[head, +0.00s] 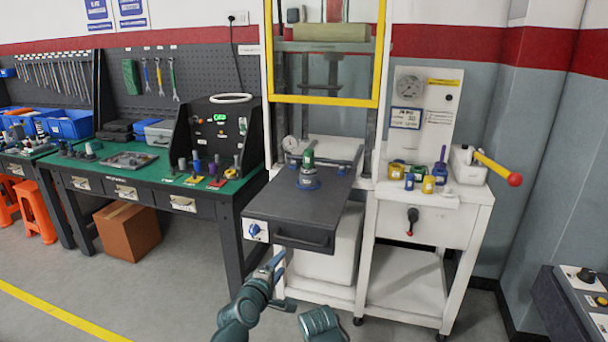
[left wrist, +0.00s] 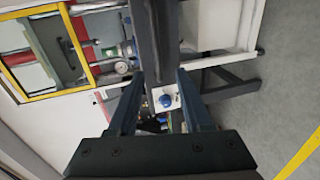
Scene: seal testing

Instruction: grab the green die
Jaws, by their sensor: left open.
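My left gripper (head: 282,278) is open and empty, low in front of the platform and apart from the green piece. In the left wrist view its two fingers (left wrist: 160,88) are spread, with the platform's dark edge and a blue knob (left wrist: 166,100) seen between them.
A yellow-framed press (head: 322,100) rises behind the platform. A white cart (head: 425,220) with small yellow and blue pieces and a red-tipped lever (head: 497,167) stands to the right. A green-topped bench (head: 150,172) is at left. The floor in front is mostly clear.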

